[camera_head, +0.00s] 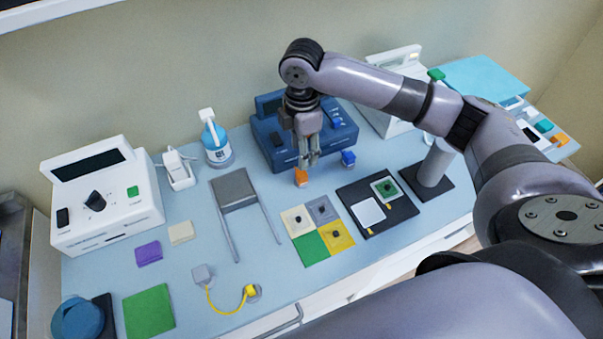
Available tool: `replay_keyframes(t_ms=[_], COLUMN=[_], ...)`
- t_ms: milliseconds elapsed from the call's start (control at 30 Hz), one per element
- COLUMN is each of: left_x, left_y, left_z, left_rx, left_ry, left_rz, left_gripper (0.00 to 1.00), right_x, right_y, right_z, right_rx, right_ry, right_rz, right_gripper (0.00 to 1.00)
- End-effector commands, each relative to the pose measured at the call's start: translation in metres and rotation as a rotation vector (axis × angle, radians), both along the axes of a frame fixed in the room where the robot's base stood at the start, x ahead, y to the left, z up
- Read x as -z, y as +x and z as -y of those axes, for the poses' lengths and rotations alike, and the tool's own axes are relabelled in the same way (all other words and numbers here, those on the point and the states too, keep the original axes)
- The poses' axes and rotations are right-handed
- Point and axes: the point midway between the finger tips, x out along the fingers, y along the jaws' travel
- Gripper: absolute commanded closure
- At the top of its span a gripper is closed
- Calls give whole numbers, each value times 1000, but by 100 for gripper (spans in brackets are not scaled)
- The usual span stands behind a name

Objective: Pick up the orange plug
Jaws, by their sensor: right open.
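The orange plug (301,177) is a small orange block on the light blue bench top (188,258), in front of the dark blue device. My right gripper (308,161) reaches in from the right and points down just above and behind the plug. Its fingers are open, and they partly overlap the plug's top edge in this view. I cannot tell whether they touch it. My left gripper is not in view.
A dark blue device (268,132) stands behind my gripper, with a blue plug (348,158) close to the right. Coloured squares (311,249) lie in front. A grey metal frame (233,187) lies left. A white device (101,198) stands far left.

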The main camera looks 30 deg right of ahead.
Motion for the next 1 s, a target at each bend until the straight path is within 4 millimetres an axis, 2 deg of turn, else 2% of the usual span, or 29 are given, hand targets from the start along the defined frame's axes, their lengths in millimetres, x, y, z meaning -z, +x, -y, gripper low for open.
replay_keyframes(t_ms=[100,433,700,833,1000], left_x=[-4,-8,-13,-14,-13], left_y=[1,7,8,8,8], left_z=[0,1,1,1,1], left_rx=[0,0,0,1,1], left_ry=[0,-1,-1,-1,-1], left_rz=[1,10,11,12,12], left_gripper=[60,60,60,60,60], right_x=[22,51,92,100,101], right_y=[-1,0,0,0,0], right_z=[0,0,0,0,0], right_rx=[1,0,1,0,-1], right_ry=[-1,0,0,0,1], right_rz=[-3,-1,0,2,2], right_gripper=[55,55,55,55,55])
